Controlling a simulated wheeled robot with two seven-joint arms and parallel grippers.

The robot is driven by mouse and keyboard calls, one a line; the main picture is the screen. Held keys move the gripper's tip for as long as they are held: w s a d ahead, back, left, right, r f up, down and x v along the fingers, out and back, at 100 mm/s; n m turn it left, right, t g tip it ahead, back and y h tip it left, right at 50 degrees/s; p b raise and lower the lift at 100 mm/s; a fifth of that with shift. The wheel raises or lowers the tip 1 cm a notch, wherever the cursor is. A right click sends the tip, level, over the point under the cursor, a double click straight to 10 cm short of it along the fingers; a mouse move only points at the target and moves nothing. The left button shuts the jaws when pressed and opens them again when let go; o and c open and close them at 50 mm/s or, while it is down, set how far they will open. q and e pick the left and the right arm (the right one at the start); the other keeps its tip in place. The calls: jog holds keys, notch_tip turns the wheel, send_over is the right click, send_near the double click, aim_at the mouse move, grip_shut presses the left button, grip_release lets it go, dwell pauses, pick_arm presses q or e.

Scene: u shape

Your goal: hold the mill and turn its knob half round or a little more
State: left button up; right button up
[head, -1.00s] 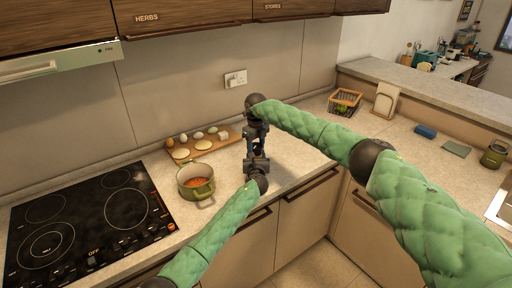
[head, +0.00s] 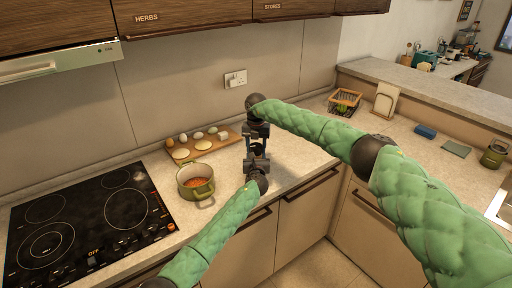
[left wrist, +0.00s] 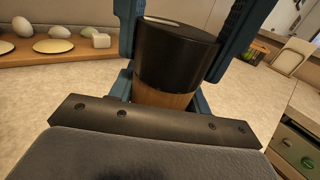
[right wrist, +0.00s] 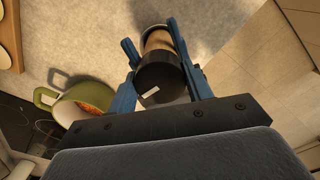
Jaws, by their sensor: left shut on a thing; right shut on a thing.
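The mill shows in the left wrist view with a wooden body (left wrist: 163,98) and a wide black knob (left wrist: 176,52) on top. It stands upright on the counter, mostly hidden between my grippers in the head view. My left gripper (head: 257,162) is shut on the wooden body from the front, low down. My right gripper (head: 257,131) is shut on the black knob, reaching from behind and above. In the right wrist view, the knob (right wrist: 161,76) carries a pale mark and sits between the blue fingers.
A green pot (head: 195,182) with orange food stands left of the mill. Behind it is a wooden board (head: 226,143) with eggs and pale rounds. A black hob (head: 85,222) is at the left. Bare counter (head: 300,150) lies right of the mill.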

aim_at(256, 146)
jog(key=shift+m, duration=0.8)
jog(key=o, duration=1)
jog(key=shift+r, duration=0.15)
notch_tip(256, 146, up, 12)
jog(key=shift+f, duration=0.1)
